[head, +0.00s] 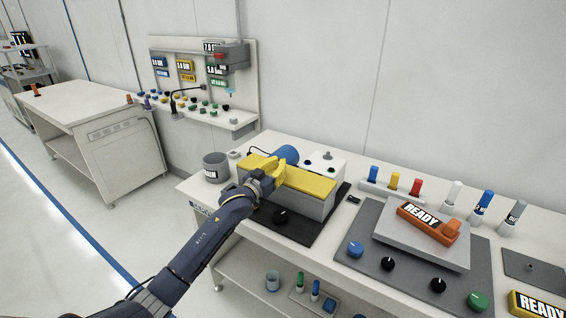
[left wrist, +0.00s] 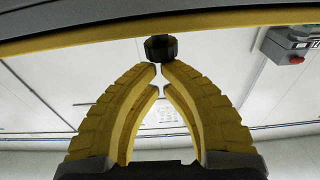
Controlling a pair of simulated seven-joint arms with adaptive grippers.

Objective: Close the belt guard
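The belt guard's yellow cover (head: 305,180) lies lengthwise along the top of a grey housing (head: 300,202) on a black base plate. My left gripper (head: 268,176) is at the left part of the cover. In the left wrist view the yellow cover edge (left wrist: 90,38) crosses the top, with a black knob (left wrist: 160,48) below it. The left fingertips (left wrist: 161,68) nearly meet just below the knob, with a narrow gap and nothing clearly between them. Whether they touch the knob is unclear. My gripper and arm hide part of the cover and housing. My right gripper is not in view.
A blue motor (head: 286,154) sits behind the housing, and a grey bin (head: 215,167) stands to the left. An orange READY block (head: 428,222) and several coloured knobs are to the right.

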